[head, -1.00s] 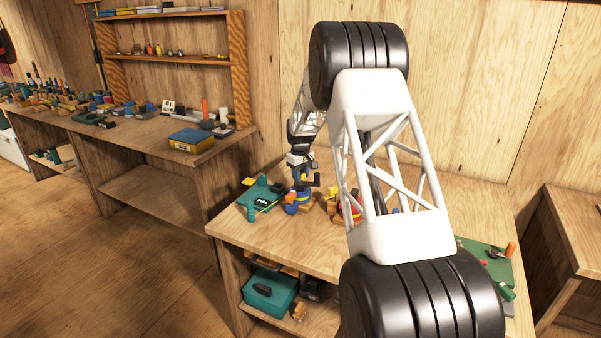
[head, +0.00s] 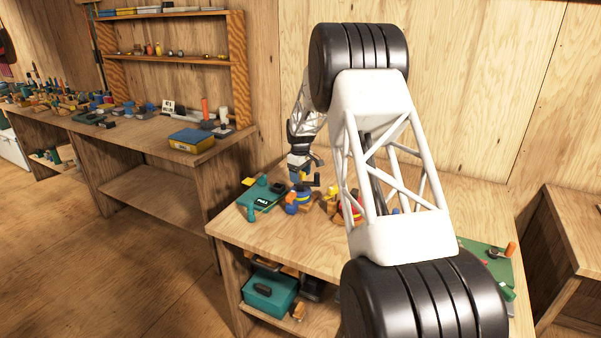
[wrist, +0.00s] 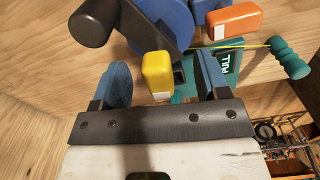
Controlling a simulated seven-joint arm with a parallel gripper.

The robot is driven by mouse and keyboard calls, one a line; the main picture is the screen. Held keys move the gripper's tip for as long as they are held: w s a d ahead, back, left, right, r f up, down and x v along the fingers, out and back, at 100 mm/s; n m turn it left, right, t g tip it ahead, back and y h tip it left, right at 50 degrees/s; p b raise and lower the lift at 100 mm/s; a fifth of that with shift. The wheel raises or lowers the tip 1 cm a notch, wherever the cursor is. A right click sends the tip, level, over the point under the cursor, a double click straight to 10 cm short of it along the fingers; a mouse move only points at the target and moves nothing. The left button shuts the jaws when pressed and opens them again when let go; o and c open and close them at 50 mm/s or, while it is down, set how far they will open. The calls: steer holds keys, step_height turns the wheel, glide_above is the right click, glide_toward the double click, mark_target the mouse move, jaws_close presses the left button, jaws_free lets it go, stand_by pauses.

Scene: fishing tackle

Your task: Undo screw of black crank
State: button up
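The black crank (wrist: 130,22) shows at the top of the wrist view, with a thick dark round handle at its left end. It lies against a blue reel (wrist: 168,22). A yellow block-shaped knob (wrist: 157,72) stands between the two blue fingertips of my gripper (wrist: 165,82). My gripper is open, with a clear gap on the knob's left side; whether the right finger touches it I cannot tell. Whether the knob is the crank's screw I cannot tell. In the head view my gripper (head: 303,166) is just above the reel (head: 299,193), and the crank is too small to make out.
An orange knob (wrist: 233,20) is right of the reel. A teal board with a PULL label (wrist: 226,62) and a teal handle on a yellow cord (wrist: 289,58) lie close by. Red and yellow tackle (head: 345,208) stands to the right on the workbench (head: 285,235); its front is clear.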

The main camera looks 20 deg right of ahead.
steer(key=shift+r, duration=0.1)
steer(key=shift+r, duration=3.4)
steer(key=shift+s+a+r, duration=0.15)
steer(key=shift+s+r, duration=0.1)
steer(key=shift+r, duration=0.1)
steer(key=s+a+r+m, duration=0.1)
steer(key=s+a+r, duration=0.2)
steer(key=s+r, duration=0.5)
steer(key=s+a+r+m+t, duration=0.1)
steer(key=s+a+r+m, duration=0.2)
steer(key=s, duration=0.9)
steer(key=s+a+r, duration=0.4)
steer(key=s+r, duration=0.2)
steer(key=s, duration=0.5)
steer(key=s+a+f+m, duration=0.1)
steer(key=s, duration=1)
steer(key=s+a+f+m+t, duration=0.1)
steer(key=s+a+f, duration=0.1)
steer(key=s, duration=0.9)
steer(key=s+a+f+m, duration=0.1)
steer(key=s+a, duration=0.1)
steer(key=s, duration=1)
steer(key=shift+a+f+m+t, duration=0.2)
steer(key=shift+a+m+t, duration=0.05)
steer(key=shift+m+t, duration=0.05)
